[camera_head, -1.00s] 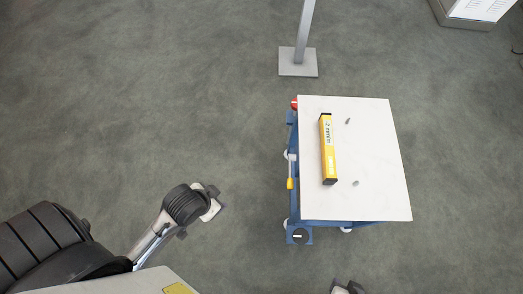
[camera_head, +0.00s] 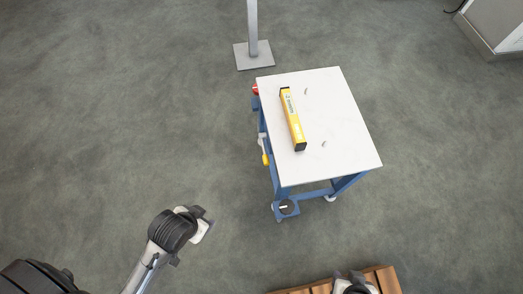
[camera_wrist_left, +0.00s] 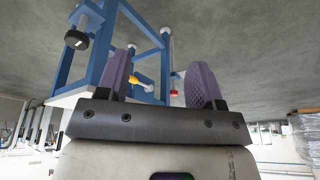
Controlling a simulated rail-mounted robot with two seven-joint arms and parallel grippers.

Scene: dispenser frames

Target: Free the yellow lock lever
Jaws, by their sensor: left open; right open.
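The yellow lock lever (camera_head: 265,159) is on the left side of a blue-framed cart (camera_head: 275,172) with a white top. It also shows in the left wrist view (camera_wrist_left: 139,78), past and between my finger pads, with a clear gap. My left gripper (camera_wrist_left: 160,80) is open and empty, its two purple pads apart. In the head view my left arm ends left of and below the cart, apart from it. My right gripper (camera_head: 348,276) is open at the bottom edge, below the cart and apart from it; its lower part is cut off.
A yellow box (camera_head: 293,118) and two small grey pegs lie on the cart top. A red knob (camera_head: 255,89) is at the cart's upper left corner. A wooden slatted surface (camera_head: 386,281) is at the bottom. A post base (camera_head: 254,55) stands behind. Floor left of the cart is clear.

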